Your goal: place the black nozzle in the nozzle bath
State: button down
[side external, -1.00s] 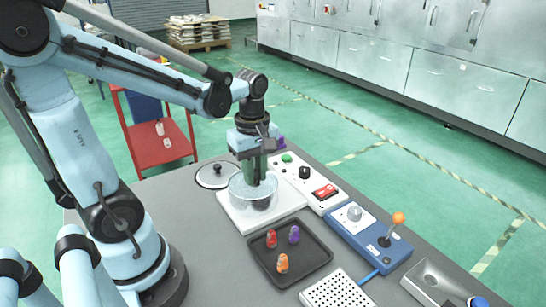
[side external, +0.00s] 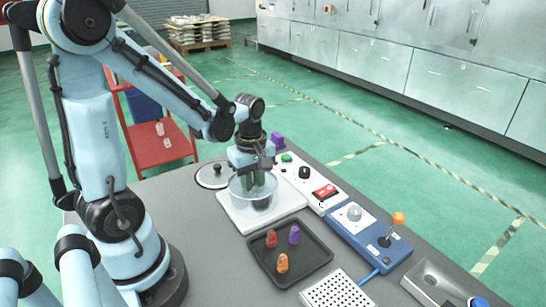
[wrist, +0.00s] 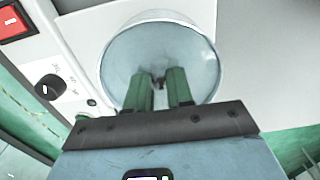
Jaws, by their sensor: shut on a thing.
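The nozzle bath is a clear round bowl (side external: 236,194) on a white base (side external: 233,217); in the wrist view the bowl (wrist: 122,50) surrounds my fingers. My gripper (side external: 258,192) points down with its green fingers inside the bowl. In the wrist view my gripper (wrist: 159,82) is shut on a small dark thing, the black nozzle (wrist: 159,81), at the fingertips. The nozzle is mostly hidden between the fingers. I cannot tell whether it touches the bowl's bottom.
A dark tray (side external: 262,262) holds a red nozzle (side external: 271,238), a purple nozzle (side external: 294,234) and an orange nozzle (side external: 282,263). A round lid (side external: 208,178) lies left of the bath. A white control panel (side external: 318,186) and blue joystick box (side external: 365,243) stand to the right.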

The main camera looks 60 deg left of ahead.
jog(key=shift+f, duration=0.1)
jog(key=c, duration=1)
grip_release()
notch_tip(320, 180, up, 12)
jog(key=d+f+m+t, duration=0.1)
jog(key=d+m+t, duration=0.6)
jog(key=m, duration=1.1)
jog(key=shift+w+d+f, duration=0.25)
jog(key=shift+d+f, duration=0.15)
jog(key=shift+d, duration=0.55)
